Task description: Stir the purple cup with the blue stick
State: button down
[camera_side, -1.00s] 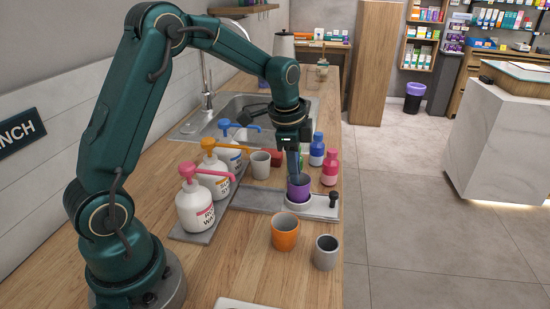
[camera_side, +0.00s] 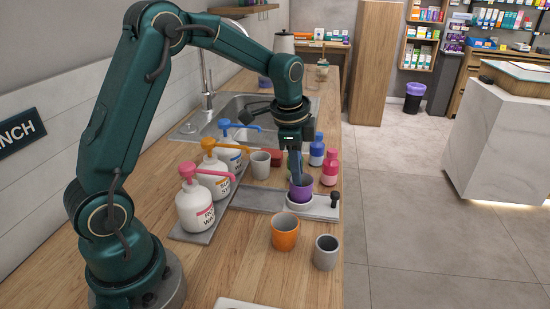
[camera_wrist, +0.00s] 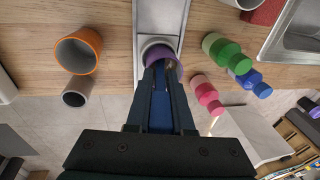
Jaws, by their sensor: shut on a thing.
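The purple cup (camera_side: 303,189) stands in a white ring holder on a pale plate at the counter's right edge. My gripper (camera_side: 295,150) is above the cup, pointing down, shut on the blue stick (camera_side: 296,170). The stick's lower end goes down inside the cup, and its tip is hidden by the cup wall. In the wrist view the stick (camera_wrist: 160,108) lies between my two dark fingers, and part of the purple cup's rim (camera_wrist: 179,70) shows beyond them. The cup's contents are hidden.
An orange cup (camera_side: 285,232) and a grey cup (camera_side: 326,252) stand nearer the camera. Pump bottles (camera_side: 196,208) line the left. Another grey cup (camera_side: 260,164) is behind. Small blue (camera_side: 317,152) and pink (camera_side: 330,170) bottles stand close behind right.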

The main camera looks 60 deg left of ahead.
jog(key=shift+s+d+r, duration=0.1)
jog(key=shift+s+r, duration=0.05)
jog(key=shift+r, duration=0.8)
jog(key=shift+s+d+r, duration=0.1)
jog(key=shift+s+r, duration=0.1)
jog(key=shift+r, duration=0.75)
jog(key=shift+s+r, duration=0.15)
jog(key=shift+r, duration=0.8)
jog(key=shift+r, duration=2.5)
